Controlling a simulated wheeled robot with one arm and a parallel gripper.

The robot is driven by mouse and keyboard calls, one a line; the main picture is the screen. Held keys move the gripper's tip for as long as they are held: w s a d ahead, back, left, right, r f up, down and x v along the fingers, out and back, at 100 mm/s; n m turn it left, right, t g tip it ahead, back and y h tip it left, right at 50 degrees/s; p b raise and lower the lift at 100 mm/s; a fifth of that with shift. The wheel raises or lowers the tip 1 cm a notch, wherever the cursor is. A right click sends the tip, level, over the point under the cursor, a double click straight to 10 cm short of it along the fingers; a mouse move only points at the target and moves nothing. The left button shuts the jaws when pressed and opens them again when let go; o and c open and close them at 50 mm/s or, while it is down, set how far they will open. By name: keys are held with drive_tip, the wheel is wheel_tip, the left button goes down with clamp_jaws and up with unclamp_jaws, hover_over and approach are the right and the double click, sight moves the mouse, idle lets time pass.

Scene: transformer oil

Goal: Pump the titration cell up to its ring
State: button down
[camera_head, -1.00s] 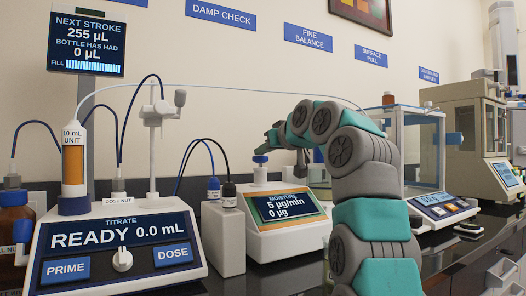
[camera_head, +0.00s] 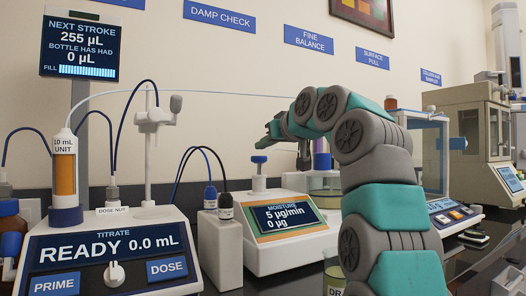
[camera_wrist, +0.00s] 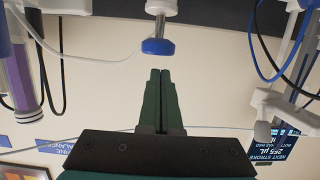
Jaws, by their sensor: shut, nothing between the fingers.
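A white post with a blue cap (camera_head: 259,159) stands on the moisture unit (camera_head: 270,240), which reads 5 µg/min and 0 µg. In the wrist view, which is upside down, the blue cap (camera_wrist: 158,47) lies just past my fingertips with a small gap. A glass vessel (camera_head: 325,183) with yellowish liquid stands behind my arm, partly hidden; I take it for the titration cell. I cannot make out a ring on it.
The titrate console (camera_head: 105,250) at left reads READY 0.0 mL, with PRIME and DOSE buttons and an amber syringe unit (camera_head: 65,175). A glass balance case (camera_head: 425,150) is at right.

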drive_tip(key=b+v, duration=0.1)
drive_tip(key=v, duration=0.8)
drive_tip(key=shift+b, duration=0.3)
drive_tip(key=shift+f, duration=0.1)
idle(1.8)
